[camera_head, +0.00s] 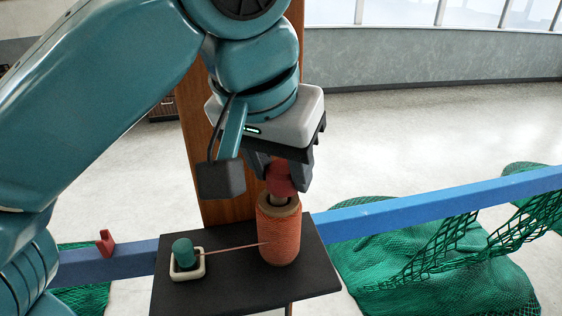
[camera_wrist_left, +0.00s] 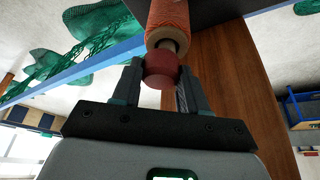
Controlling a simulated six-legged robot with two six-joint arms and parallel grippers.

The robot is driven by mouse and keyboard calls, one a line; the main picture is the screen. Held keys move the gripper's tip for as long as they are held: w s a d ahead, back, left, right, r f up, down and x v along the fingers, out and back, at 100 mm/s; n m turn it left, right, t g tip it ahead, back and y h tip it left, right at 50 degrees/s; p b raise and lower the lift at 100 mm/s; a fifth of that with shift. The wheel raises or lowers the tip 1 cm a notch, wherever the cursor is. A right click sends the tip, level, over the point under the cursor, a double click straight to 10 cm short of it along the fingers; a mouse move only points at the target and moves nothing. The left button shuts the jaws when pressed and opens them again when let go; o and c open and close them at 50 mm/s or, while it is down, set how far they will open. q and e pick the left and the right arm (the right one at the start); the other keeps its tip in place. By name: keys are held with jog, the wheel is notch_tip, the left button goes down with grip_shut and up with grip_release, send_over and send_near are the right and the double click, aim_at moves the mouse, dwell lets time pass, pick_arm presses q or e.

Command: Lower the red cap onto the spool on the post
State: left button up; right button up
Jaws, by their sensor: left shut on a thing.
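My left gripper (camera_head: 278,176) points down and is shut on the red cap (camera_head: 279,179). In the left wrist view the cap (camera_wrist_left: 160,70) sits between the two fingers. Right below it is the spool (camera_head: 279,230), wound with orange twine and standing upright on a black board (camera_head: 224,284). A pale post (camera_head: 278,199) shows at the spool's top, just under the cap. The spool also shows in the left wrist view (camera_wrist_left: 168,18). I cannot tell whether the cap touches the post. My right gripper is not in view.
A green peg (camera_head: 184,252) stands in a white square holder at the board's left, with a strand running to the spool. A blue rail (camera_head: 425,205) passes behind the board. A wooden column (camera_head: 196,150) rises behind my gripper. Green nets (camera_head: 440,275) hang right.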

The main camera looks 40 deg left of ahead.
pick_arm(q)
jog(key=shift+a+f, duration=0.15)
jog(key=shift+f, duration=0.1)
jog(key=shift+s+f+b, duration=0.25)
jog(key=shift+b, duration=0.15)
jog(key=o, duration=1.1)
jog(key=shift+w, duration=0.3)
jog(key=shift+s, duration=0.15)
